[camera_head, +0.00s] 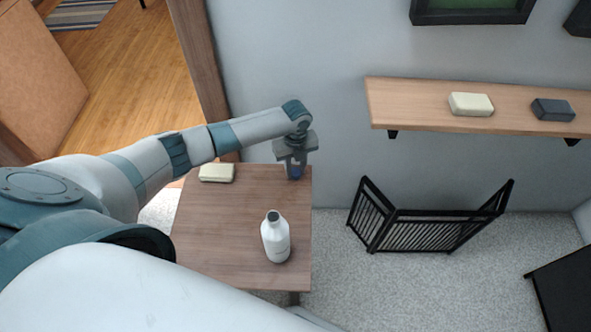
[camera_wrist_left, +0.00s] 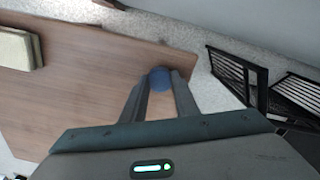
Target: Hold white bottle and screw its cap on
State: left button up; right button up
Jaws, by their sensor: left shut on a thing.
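The white bottle (camera_head: 276,240) stands upright near the front right of a small wooden table (camera_head: 218,248). Its neck shows a dark top. A round blue cap (camera_head: 295,172) is at the fingertips of my left gripper (camera_head: 294,170), over the table's back right corner. The left wrist view shows the blue cap (camera_wrist_left: 160,79) between the two fingers of my left gripper (camera_wrist_left: 160,84), which is shut on it. I cannot tell whether the cap still touches the table. The bottle is not in the left wrist view. My right gripper is not in view.
A cream block (camera_head: 217,173) lies at the table's back left, behind the bottle. A wooden wall shelf (camera_head: 420,103) holds a cream block (camera_head: 471,104) and a dark block (camera_head: 553,110). A black folding gate (camera_head: 430,228) stands on the floor to the right. The table's middle is clear.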

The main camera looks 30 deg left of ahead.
aim_at(296, 171)
pick_arm(q)
jog(key=shift+r, duration=0.5)
notch_tip(296, 171, up, 3)
jog(key=shift+w+f, duration=0.1)
jog(key=shift+f, duration=0.1)
jog(key=s+d+r, duration=0.6)
jog(key=d+r, duration=0.1)
jog(key=d, duration=0.3)
jog(key=shift+s, duration=0.2)
jog(key=s+a+r+n, duration=0.1)
jog(key=s+r+n, duration=0.2)
jog(key=r+n, duration=0.8)
jog(key=s+r+n, duration=0.4)
jog(key=r+n, duration=0.7)
jog(key=n, duration=0.4)
jog(key=shift+s+a, duration=0.3)
jog(key=shift+a, duration=0.05)
